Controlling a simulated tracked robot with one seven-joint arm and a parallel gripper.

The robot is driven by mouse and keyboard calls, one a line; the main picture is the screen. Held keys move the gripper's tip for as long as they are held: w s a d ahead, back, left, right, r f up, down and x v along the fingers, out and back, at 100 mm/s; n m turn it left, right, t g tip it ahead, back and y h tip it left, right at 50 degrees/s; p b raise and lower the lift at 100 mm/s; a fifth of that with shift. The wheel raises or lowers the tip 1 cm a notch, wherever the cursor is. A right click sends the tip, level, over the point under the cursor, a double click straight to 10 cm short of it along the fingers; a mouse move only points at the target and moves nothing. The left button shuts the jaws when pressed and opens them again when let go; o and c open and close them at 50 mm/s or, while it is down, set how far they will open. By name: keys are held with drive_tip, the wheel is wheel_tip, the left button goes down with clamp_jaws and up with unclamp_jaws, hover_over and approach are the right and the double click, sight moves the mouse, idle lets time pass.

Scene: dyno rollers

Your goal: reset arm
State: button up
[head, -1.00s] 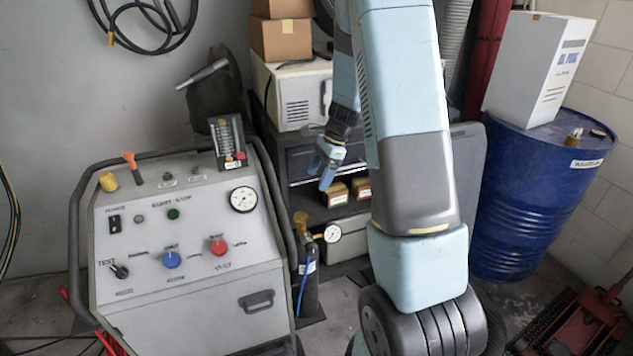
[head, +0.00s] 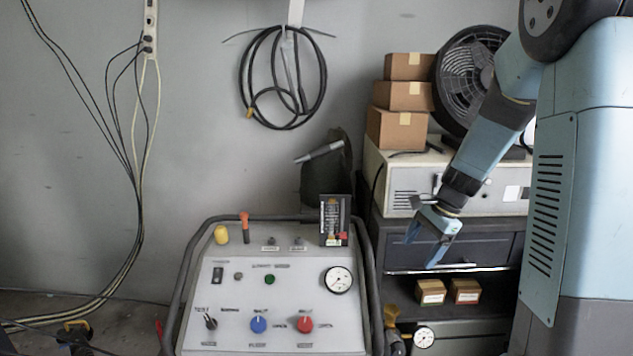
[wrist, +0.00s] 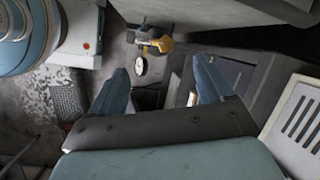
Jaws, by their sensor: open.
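My gripper (head: 422,256) hangs at the end of my blue arm in the head view, pointing down, in front of the dark cabinet (head: 450,240). Its two blue fingers are apart with nothing between them. The wrist view also shows my gripper (wrist: 160,80) open and empty, with a pressure gauge (wrist: 141,66) and a yellow fitting (wrist: 160,43) seen beyond the fingertips. My arm fills the right side of the head view.
A grey control console (head: 285,285) with knobs and a gauge stands left of my gripper. Stacked cardboard boxes (head: 397,129), a fan (head: 470,78) and a light grey unit (head: 400,178) are behind my arm. Small boxes (head: 431,292) sit on the shelf below. Cables (head: 135,170) hang at left.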

drive_tip(key=s+a+r+n+t+h, duration=0.1)
drive_tip(key=s+r+n, duration=0.5)
drive_tip(key=s, duration=0.6)
drive_tip(key=s+a+r+n+t+h, duration=0.2)
drive_tip(key=s+r+n+t+h, duration=0.1)
drive_tip(key=s+r+n, duration=0.4)
drive_tip(key=s+r, duration=0.3)
drive_tip(key=s, duration=0.2)
drive_tip(key=shift+r+t, duration=0.3)
drive_tip(key=shift+t, duration=0.1)
